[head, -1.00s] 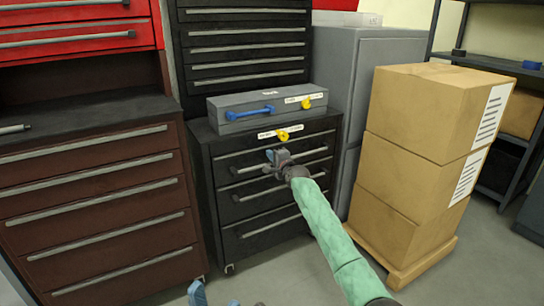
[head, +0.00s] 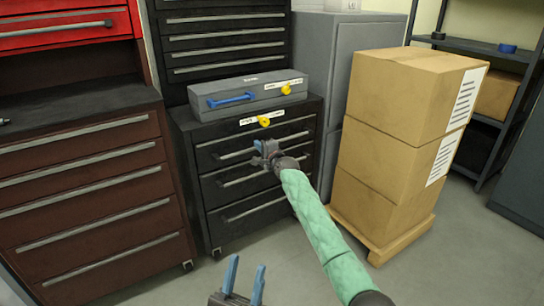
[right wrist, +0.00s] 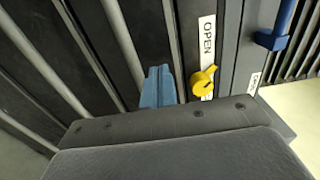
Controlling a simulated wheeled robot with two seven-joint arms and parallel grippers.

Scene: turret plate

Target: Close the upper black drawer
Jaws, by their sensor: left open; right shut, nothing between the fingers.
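The black drawer cabinet (head: 190,150) stands in the middle of the head view. Its upper black drawer (head: 225,146), with a long grey handle, is partly covered by my right gripper (head: 265,147). I cannot tell whether this drawer is fully flush. The right gripper is shut and empty, in front of the drawer's handle area; contact is unclear. In the right wrist view its blue fingertips (right wrist: 158,86) are together beside the cabinet front. A yellow knob (head: 264,121) on a white label sits above the drawer. My left gripper (head: 244,274) is open and empty, low in front of the cabinet.
A grey box (head: 205,112) with a blue handle (head: 231,98) and another yellow knob (head: 286,89) lies on the cabinet. A brown drawer cabinet (head: 80,185) stands left. Stacked cartons (head: 385,150) on a pallet (head: 385,255) stand right. Floor in front is clear.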

